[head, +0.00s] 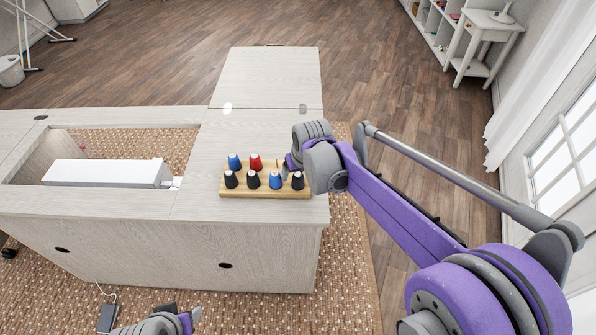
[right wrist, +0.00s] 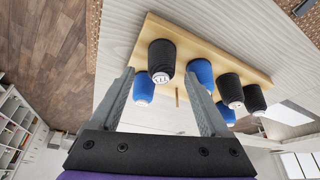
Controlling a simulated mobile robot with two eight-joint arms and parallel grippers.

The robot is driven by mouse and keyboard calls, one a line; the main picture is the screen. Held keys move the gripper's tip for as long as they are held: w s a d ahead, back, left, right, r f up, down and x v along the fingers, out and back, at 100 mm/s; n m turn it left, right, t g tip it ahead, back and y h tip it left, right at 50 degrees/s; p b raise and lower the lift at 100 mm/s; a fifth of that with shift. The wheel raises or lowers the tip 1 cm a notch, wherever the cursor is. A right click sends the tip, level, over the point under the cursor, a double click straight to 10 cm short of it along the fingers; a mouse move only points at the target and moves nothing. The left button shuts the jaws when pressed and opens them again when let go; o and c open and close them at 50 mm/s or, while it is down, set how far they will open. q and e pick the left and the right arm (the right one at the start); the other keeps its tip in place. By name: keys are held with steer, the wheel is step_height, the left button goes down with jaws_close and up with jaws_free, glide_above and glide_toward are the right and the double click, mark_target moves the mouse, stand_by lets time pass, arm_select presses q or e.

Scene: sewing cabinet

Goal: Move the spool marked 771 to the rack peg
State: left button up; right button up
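The wooden spool rack (head: 212,193) stands on the cabinet top. The dark spool marked 771 (right wrist: 161,56) sits at one end of its row, its white label facing the right wrist camera; in the head view it is the dark spool (head: 297,182) at the right end of the front row. A bare rack peg (right wrist: 177,97) shows in the other row. My right gripper (right wrist: 160,74) is open, its fingers on either side of the marked spool in the picture; contact cannot be told. Part of my left gripper (head: 186,319) shows at the bottom edge; its fingers are unclear.
Blue (head: 234,162), red (head: 255,162) and other dark spools (head: 253,180) crowd the rack. Another blue spool (right wrist: 143,88) is close to one right finger. A white sewing machine (head: 105,173) lies in the cabinet opening. The cabinet top (head: 265,75) behind the rack is clear.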

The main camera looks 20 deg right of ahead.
steer(key=p+v, duration=0.1)
steer(key=v, duration=0.9)
steer(key=shift+r+p, duration=0.35)
steer(key=shift+r, duration=0.05)
steer(key=shift+s, duration=0.1)
steer(key=s+d+f+m+p, duration=0.1)
steer(key=s+p, duration=0.8)
steer(key=s, duration=1.4)
steer(key=shift+d+t, duration=0.4)
steer(key=shift+d, duration=0.4)
steer(key=shift+f, duration=0.15)
steer(key=shift+o, duration=0.3)
steer(key=shift+w, duration=0.15)
